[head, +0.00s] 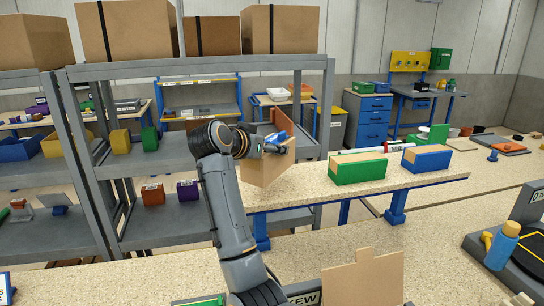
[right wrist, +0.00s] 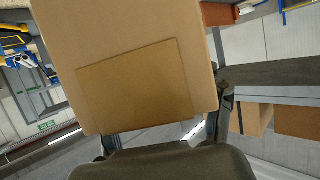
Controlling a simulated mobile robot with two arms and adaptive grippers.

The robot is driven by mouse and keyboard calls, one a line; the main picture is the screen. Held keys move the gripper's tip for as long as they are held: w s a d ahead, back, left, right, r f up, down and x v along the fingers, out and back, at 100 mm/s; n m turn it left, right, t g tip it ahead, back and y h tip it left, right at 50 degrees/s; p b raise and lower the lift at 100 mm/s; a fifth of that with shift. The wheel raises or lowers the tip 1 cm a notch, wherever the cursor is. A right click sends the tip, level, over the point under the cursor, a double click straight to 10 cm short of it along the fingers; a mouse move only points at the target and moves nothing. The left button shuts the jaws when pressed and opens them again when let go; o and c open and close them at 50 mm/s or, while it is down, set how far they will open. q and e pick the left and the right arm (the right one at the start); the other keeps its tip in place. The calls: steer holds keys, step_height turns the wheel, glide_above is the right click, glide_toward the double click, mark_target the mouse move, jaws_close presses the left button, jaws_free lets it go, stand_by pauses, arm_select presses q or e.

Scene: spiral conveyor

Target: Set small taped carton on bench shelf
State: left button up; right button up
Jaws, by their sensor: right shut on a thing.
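The small tan carton (head: 262,170) is held in the air in front of the grey rack, near the left end of the speckled bench shelf (head: 310,187). My right gripper (head: 276,145) is shut on its upper part. In the right wrist view the carton (right wrist: 130,40) fills the middle between the fingers of my right gripper (right wrist: 165,135), with a darker rectangular patch on its face. I cannot tell whether the carton touches the shelf. My left gripper is not in view.
A green box (head: 357,172) and a blue box (head: 427,162), both tan-topped, stand on the shelf's right part. The shelf is bare left of the green box. The grey rack (head: 200,68) stands behind the arm.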

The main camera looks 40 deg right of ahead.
steer(key=shift+w+d+f, duration=0.15)
steer(key=shift+d+f, duration=0.25)
steer(key=shift+f, duration=0.1)
steer(key=shift+d+f+p, duration=0.2)
steer(key=shift+f+p, duration=0.05)
steer(key=shift+p, duration=0.05)
steer(key=f+p, duration=0.2)
steer(key=f, duration=0.1)
steer(key=shift+w+d+f, duration=0.1)
steer(key=shift+w+d, duration=0.05)
steer(key=shift+d, duration=0.05)
steer(key=shift+f, duration=0.2)
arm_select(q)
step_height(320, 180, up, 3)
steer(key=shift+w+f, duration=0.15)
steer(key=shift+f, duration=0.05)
arm_select(e)
steer(key=shift+a, duration=0.1)
steer(key=o, duration=1.5)
steer(key=shift+f, duration=0.15)
